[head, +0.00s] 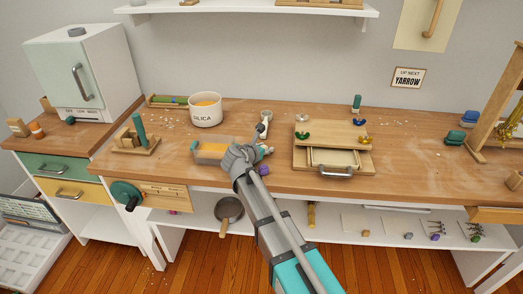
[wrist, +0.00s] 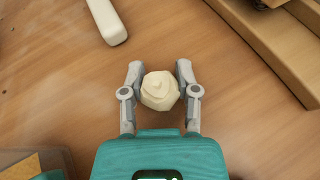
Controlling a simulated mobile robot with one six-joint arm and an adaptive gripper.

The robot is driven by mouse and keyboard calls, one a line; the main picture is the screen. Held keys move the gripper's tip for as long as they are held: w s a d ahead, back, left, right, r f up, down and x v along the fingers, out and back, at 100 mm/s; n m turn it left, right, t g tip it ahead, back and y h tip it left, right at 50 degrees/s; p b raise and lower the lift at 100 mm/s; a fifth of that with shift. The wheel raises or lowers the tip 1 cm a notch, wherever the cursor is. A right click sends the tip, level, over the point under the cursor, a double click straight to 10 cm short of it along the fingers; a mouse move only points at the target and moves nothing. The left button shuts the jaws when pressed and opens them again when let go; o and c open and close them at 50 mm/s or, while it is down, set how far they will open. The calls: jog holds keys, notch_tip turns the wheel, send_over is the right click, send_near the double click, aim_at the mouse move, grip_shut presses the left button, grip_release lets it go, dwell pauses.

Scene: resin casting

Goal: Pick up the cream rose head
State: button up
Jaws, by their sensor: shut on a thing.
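The cream rose head (wrist: 160,90) shows in the middle of the wrist view, a pale rounded bloom. My gripper (wrist: 160,86) is shut on it, with one grey finger on its left side and one on its right. Wooden benchtop shows below and around it; I cannot tell whether the rose head touches the wood. In the head view my gripper (head: 240,155) is over the middle of the bench, beside a small tray, and my own arm hides the rose head there.
A white tub marked SILICA (head: 205,110) stands behind my gripper. A tray with orange-yellow content (head: 212,152) is just left of it. A wooden press-like frame (head: 330,158) is to the right, its edge near in the wrist view (wrist: 275,45). A white rounded object (wrist: 106,20) lies ahead.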

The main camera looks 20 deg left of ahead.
jog(key=shift+r, duration=0.15)
notch_tip(320, 180, up, 2)
jog(key=shift+p, duration=1.15)
jog(key=s+d+r+p, duration=0.2)
jog(key=s+r+p, duration=0.8)
jog(key=s, duration=0.4)
jog(key=shift+r+p, duration=0.35)
jog(key=shift+r, duration=0.1)
